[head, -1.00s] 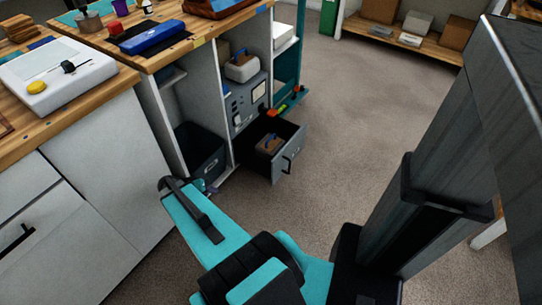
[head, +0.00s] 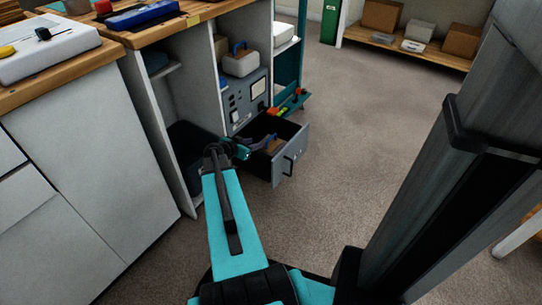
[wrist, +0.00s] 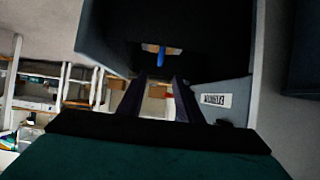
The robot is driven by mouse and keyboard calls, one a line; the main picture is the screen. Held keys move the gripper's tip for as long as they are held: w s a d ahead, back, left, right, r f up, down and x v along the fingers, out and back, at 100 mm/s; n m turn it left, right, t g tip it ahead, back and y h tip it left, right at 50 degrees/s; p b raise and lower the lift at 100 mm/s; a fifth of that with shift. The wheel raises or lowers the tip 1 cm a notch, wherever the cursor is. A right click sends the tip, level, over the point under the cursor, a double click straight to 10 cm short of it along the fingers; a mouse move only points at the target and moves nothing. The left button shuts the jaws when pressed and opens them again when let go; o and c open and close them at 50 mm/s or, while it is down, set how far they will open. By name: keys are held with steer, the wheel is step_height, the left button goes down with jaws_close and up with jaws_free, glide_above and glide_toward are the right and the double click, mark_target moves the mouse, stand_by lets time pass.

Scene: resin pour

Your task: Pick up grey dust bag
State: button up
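My gripper (head: 262,143) reaches over the open grey drawer (head: 289,157) in the head view. In the wrist view its two dark fingers (wrist: 160,80) stand apart with nothing held between them. A brownish item (head: 272,146) lies in the drawer, partly hidden by my gripper. A blue strip (wrist: 160,55) with a small pale and orange patch shows in the dark space beyond the fingertips. A pale grey, rounded thing with a blue handle (head: 240,65) sits on the shelf above. I cannot tell for certain which of these is the grey dust bag.
A dark bin (head: 188,145) stands in the compartment left of the drawer. A control panel (head: 243,100) is above the drawer. The wooden worktop (head: 70,75) and white cabinet (head: 85,150) are at left. Carpeted floor (head: 345,130) to the right is clear.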

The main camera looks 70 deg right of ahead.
steer(key=shift+s+d, duration=0.1)
steer(key=shift+d, duration=0.05)
steer(key=b, duration=0.2)
glide_toward(270, 138)
steer(key=x, duration=0.2)
steer(key=shift+s+d+f, duration=0.1)
steer(key=shift+d+f, duration=0.15)
steer(key=shift+f, duration=0.15)
steer(key=shift+s+d+f, duration=0.15)
steer(key=shift+d+f, duration=0.05)
steer(key=shift+d, duration=0.3)
steer(key=shift+b+x, duration=1.15)
steer(key=shift+x, duration=1.45)
steer(key=shift+d+r, duration=0.1)
